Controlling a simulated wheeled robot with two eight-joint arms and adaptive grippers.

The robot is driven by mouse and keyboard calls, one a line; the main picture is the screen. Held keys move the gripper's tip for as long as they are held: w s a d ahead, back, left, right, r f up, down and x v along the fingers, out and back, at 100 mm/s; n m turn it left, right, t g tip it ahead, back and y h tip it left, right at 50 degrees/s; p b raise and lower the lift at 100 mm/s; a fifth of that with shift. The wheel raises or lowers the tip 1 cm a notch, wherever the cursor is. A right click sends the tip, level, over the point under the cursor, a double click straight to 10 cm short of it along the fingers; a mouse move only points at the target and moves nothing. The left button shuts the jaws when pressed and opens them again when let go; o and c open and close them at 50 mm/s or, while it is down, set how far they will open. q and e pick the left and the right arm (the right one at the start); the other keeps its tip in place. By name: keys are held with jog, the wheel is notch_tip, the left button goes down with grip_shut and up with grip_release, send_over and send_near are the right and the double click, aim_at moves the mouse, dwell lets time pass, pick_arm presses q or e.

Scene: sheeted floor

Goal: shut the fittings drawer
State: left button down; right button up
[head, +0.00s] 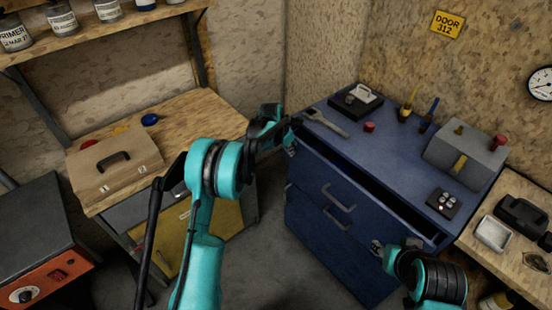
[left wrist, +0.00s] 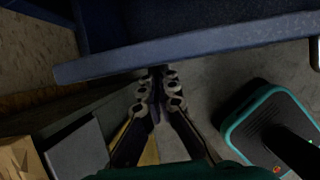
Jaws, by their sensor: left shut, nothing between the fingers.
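The top drawer (head: 335,190) of the blue cabinet (head: 345,249) stands partly out, with a dark gap behind its front panel. No fittings label is readable on it. A bar handle sits on its front. My left gripper (head: 291,142) is shut and empty at the drawer's far left corner. In the left wrist view the shut fingers (left wrist: 158,80) reach to the edge of the blue drawer front (left wrist: 200,50); whether they touch it I cannot tell. My right gripper (head: 380,250) is by the cabinet's near right front, its fingers too small to judge.
On the cabinet top lie a wrench (head: 325,122), a red cap (head: 369,127), screwdrivers, a grey box (head: 465,155) and a small dark block (head: 443,203). A wooden workbench (head: 200,120) stands left. Grey floor lies between it and the cabinet.

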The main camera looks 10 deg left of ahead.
pick_arm(q)
jog(key=w+d, duration=0.2)
jog(key=w, duration=0.1)
jog(key=shift+w+d, duration=0.3)
jog(key=shift+d, duration=0.05)
jog(key=shift+w+d+r+p, duration=0.1)
jog(key=shift+w+p, duration=0.1)
jog(key=shift+p, duration=0.1)
pick_arm(e)
jog(key=shift+r, duration=0.45)
jog(key=shift+s, duration=0.1)
